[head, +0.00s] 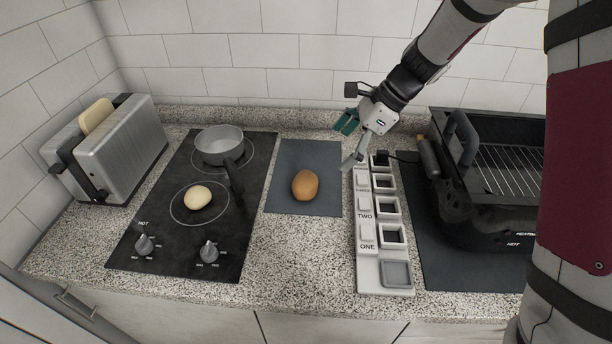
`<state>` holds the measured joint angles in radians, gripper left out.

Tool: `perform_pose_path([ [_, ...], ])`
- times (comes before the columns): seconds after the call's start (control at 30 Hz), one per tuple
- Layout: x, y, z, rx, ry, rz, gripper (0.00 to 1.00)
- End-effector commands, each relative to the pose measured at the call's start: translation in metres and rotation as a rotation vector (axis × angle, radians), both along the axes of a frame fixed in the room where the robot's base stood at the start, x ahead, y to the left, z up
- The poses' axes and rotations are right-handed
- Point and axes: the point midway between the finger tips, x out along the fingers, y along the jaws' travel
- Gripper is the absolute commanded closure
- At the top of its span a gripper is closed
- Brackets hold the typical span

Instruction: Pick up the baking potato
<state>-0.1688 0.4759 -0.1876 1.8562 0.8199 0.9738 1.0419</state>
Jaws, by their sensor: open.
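A brown, oval baking potato (305,185) lies on a dark grey mat (290,160) in the middle of the counter. A paler, yellowish potato-like object (198,197) rests on the front burner of the black hob to the left. My gripper (347,143) is open and empty, up and to the right of the brown potato, above the mat's right edge and the labelled strip. It is apart from the potato.
A grey saucepan (219,146) stands on the rear burner of the hob (185,245), its handle pointing toward the front. A toaster (121,150) with bread stands at far left. A labelled strip with square slots (368,272) and a black grill (480,205) are at right.

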Motion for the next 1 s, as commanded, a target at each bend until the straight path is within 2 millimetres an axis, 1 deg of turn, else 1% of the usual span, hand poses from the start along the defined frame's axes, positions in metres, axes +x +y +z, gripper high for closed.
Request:
perform_pose_path([
  [0.03, 0.004, 0.002, -0.006, 0.004, 0.013, -0.014, 0.0],
  [0.17, 0.006, 0.009, -0.019, 0.009, 0.026, -0.028, 0.0],
  [0.4, 0.006, 0.033, -0.056, 0.008, 0.027, -0.028, 0.0],
  [0.5, 0.006, 0.041, -0.069, 0.008, 0.025, -0.027, 0.0],
  [0.6, 0.007, 0.046, -0.077, 0.008, 0.024, -0.028, 0.0],
  [0.77, 0.008, 0.051, -0.084, 0.007, 0.024, -0.026, 0.0],
  [1.0, 0.013, 0.068, -0.111, 0.007, 0.025, -0.025, 0.0],
])
